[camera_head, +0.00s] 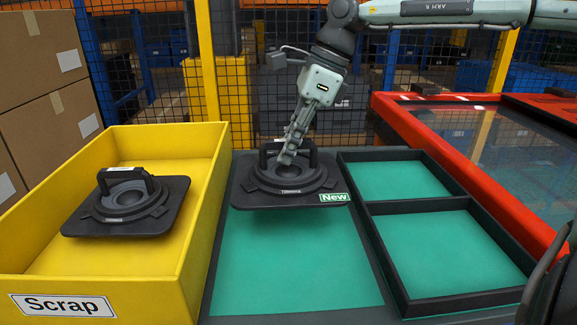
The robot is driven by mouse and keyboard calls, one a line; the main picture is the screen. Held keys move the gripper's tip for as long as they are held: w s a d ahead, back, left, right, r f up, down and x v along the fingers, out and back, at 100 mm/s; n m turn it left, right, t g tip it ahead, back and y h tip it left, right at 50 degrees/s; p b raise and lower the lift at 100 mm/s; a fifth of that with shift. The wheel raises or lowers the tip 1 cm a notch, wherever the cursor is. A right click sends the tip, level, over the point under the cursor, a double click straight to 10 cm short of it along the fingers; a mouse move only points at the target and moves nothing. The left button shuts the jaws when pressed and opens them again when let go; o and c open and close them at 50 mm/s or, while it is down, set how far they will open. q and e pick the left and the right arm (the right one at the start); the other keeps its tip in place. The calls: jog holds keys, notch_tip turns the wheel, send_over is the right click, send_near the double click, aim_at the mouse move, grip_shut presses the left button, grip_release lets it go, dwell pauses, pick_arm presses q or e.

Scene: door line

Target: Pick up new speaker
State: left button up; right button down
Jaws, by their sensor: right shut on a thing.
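The new speaker (262,195) is a black square plate with a round cone, a bar handle on top and a green "New" label on its front right corner. It is over the far part of the green-floored tray (300,275); I cannot tell if it is clear of the tray floor. My right gripper (287,158) reaches down from above and is shut on the speaker's handle, covering part of the handle and cone. My left gripper is not in view.
A similar black speaker (118,215) lies in the yellow "Scrap" bin (140,300) at the left. Two empty green compartments (455,250) are at the right, beside a red-framed panel (500,150). Cardboard boxes (45,120) stand at the far left. A mesh fence (270,45) with yellow posts stands behind.

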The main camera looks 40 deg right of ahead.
notch_tip(320, 180, up, 11)
jog(key=shift+f, duration=0.15)
pick_arm(q)
jog(key=p, duration=0.3)
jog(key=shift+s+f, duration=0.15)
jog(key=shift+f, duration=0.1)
pick_arm(e)
notch_tip(320, 180, up, 15)
jog(key=shift+r, duration=0.2)
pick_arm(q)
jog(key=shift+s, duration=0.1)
pick_arm(e)
jog(key=shift+a, duration=0.1)
